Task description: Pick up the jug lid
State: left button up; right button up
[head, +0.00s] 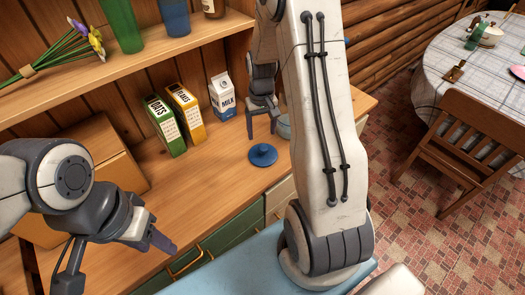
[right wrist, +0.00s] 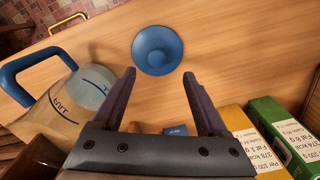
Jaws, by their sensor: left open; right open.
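The jug lid (head: 263,155) is a round blue disc with a raised middle, lying on the wooden counter near its front edge. In the right wrist view the lid (right wrist: 157,50) lies just beyond the fingertips, centred between them. My right gripper (head: 262,135) is open and empty, behind the lid in the head view; it also shows in the right wrist view (right wrist: 159,73). My left gripper (head: 160,240) is open and empty, at the lower left over the counter's front. The clear jug (right wrist: 78,100) with a blue handle stands left of my right gripper; in the head view my arm mostly hides it.
A milk carton (head: 222,97), a yellow box (head: 187,113) and a green box (head: 165,125) stand along the back. A shelf (head: 130,65) with flowers (head: 65,50) hangs above.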

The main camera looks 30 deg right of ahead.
aim_at(263, 147)
notch_tip(263, 147, down, 3)
jog(key=shift+r, duration=0.1)
jog(key=f, duration=0.1)
jog(key=f+p, duration=0.1)
jog(key=f, duration=0.1)
jog(key=f+p, duration=0.1)
jog(key=shift+d+f, duration=0.3)
jog(key=shift+f, duration=0.3)
grip_shut()
